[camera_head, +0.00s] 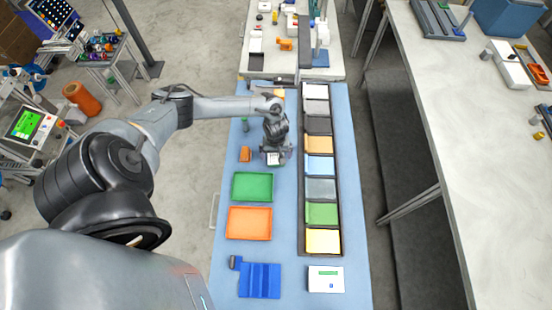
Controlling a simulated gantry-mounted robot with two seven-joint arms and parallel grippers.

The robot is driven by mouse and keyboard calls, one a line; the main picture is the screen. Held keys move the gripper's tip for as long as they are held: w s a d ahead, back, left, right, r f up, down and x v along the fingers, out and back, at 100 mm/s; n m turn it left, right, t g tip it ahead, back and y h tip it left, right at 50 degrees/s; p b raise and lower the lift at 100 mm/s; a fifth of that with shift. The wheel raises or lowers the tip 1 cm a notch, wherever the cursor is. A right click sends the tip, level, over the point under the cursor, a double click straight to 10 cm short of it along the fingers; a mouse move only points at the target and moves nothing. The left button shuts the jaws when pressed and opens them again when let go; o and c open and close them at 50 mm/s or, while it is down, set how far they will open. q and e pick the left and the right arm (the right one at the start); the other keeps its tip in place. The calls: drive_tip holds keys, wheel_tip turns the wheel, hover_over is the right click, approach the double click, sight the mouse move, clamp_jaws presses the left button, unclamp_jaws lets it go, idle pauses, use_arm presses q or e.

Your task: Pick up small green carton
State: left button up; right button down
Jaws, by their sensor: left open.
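My left gripper (276,156) points down over the blue table mat (225,270), beside the long tray. Its jaws are open, around or just above a small pale box (274,159) with a hint of green; I cannot tell whether they touch it. My right gripper is not in view.
A long dark tray (303,246) of coloured compartments runs right of the gripper. A small orange box (245,154), a green tray (252,186) and an orange tray (249,223) lie on the left. A blue holder (259,280) and white box (325,279) lie in front.

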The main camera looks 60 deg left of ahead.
use_arm(q)
drive_tip(key=shift+f, duration=0.45)
drive_tip(key=c, duration=1.1)
drive_tip(key=shift+r, duration=0.1)
